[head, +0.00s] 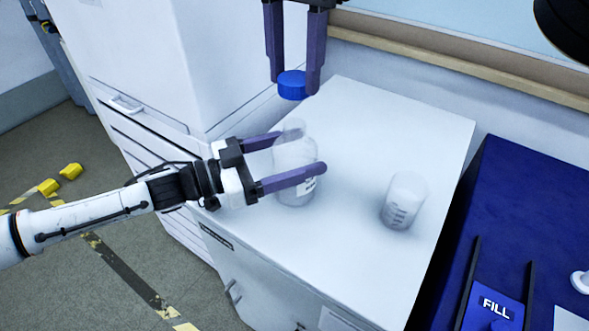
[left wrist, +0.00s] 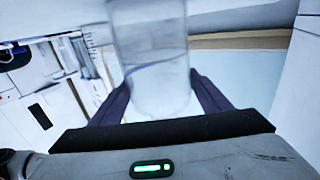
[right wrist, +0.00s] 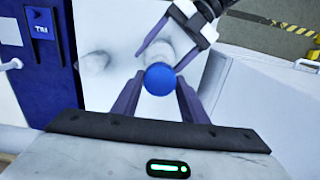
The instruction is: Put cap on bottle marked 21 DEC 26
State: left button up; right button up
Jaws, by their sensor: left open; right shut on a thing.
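A clear bottle (head: 295,165) with a narrower neck and no cap stands upright on the white cabinet top. A label shows low on its side, but its text is too small to read. My left gripper (head: 299,152) is open, its purple fingers on either side of the bottle; the bottle also shows between them in the left wrist view (left wrist: 155,65). My right gripper (head: 293,82) is shut on a blue cap (head: 292,85) and holds it above the bottle, apart from it. In the right wrist view the cap (right wrist: 160,79) covers part of the bottle.
A clear graduated beaker (head: 403,200) stands on the white cabinet top (head: 350,265), right of the bottle. A dark blue unit (head: 520,220) marked FILL stands further right. A tall white cabinet (head: 190,60) rises behind on the left.

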pick_arm(q)
jog(key=c, duration=1.2)
jog(key=shift+o, duration=0.2)
pick_arm(e)
send_over(294, 125)
jog(key=shift+f, duration=2.45)
jog(key=shift+f, duration=0.9)
jog(key=shift+f, duration=0.55)
